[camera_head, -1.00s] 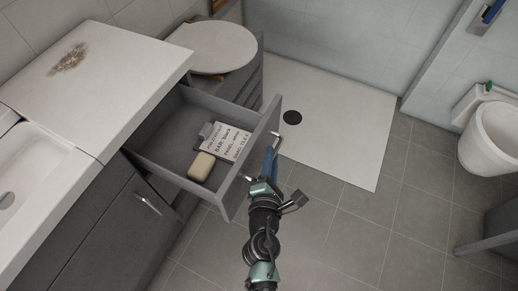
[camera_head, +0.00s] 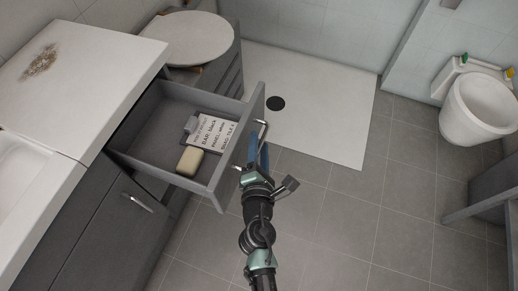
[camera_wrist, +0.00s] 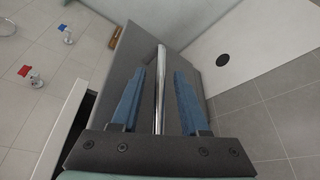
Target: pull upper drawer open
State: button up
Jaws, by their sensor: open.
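The grey upper drawer (camera_head: 228,160) stands pulled well out of the vanity cabinet (camera_head: 95,220). Its metal bar handle (camera_head: 264,130) is on the front panel, and it also shows in the wrist view (camera_wrist: 160,85). My gripper (camera_head: 257,160) is at the drawer front, by the handle. In the wrist view, the blue fingers of my gripper (camera_wrist: 161,85) are open, one on each side of the handle bar, with visible gaps. Part of the handle is hidden by my gripper in the head view.
A soap bar (camera_head: 190,160) and a printed card (camera_head: 212,130) lie in the drawer. The shower floor (camera_head: 325,110) and grey tiles (camera_head: 340,220) are clear. The toilet (camera_head: 480,110) is at right.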

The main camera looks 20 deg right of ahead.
jog(key=b+v, duration=0.2)
jog(key=v, duration=1.1)
jog(key=shift+w, duration=0.1)
